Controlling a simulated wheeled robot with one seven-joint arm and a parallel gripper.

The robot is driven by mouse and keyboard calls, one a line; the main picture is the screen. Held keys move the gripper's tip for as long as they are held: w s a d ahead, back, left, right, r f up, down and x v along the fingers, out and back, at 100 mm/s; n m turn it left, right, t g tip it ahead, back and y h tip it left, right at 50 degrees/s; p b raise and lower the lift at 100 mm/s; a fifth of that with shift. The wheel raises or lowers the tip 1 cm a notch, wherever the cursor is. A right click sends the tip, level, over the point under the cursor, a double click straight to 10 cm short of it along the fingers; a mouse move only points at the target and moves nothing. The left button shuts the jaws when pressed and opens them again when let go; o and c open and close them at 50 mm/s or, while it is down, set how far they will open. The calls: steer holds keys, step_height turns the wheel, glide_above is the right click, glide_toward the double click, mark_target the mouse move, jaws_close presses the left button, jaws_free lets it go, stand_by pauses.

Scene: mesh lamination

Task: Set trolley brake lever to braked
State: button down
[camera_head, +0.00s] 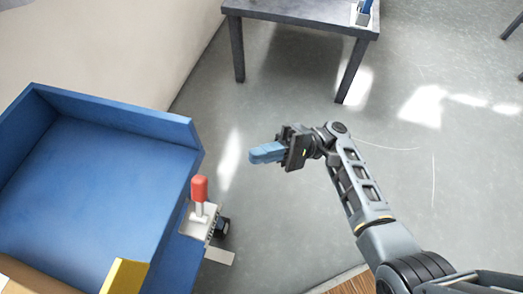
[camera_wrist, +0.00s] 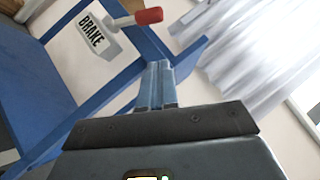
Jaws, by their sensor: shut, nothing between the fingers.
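The trolley brake lever (camera_head: 199,190) has a red grip on a light stem and rises upright from a pale housing (camera_head: 198,221) at the right end of the blue trolley (camera_head: 100,124). In the wrist view, the lever's red grip (camera_wrist: 149,16) is at the top, beside a plate marked BRAKE (camera_wrist: 93,38). My gripper (camera_head: 255,155) is shut and empty, with blue fingers pointing left. It is apart from the lever, to its upper right in the head view. The closed fingertips also show in the wrist view (camera_wrist: 156,68).
A dark table (camera_head: 300,14) stands at the top, with a small white and blue object (camera_head: 363,12) on it. A yellow part (camera_head: 125,276) sits at the trolley's near edge. Bare grey floor (camera_head: 290,220) lies between the trolley and my arm.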

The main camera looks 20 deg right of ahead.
mark_target(200, 198)
steer(key=s+a+r, duration=0.3)
steer(key=a+r, duration=0.1)
steer(key=a, duration=0.4)
steer(key=shift+a+r+p, duration=0.2)
steer(key=shift+a+p, duration=0.1)
steer(key=shift+s+a+r, duration=0.1)
steer(key=shift+r, duration=0.05)
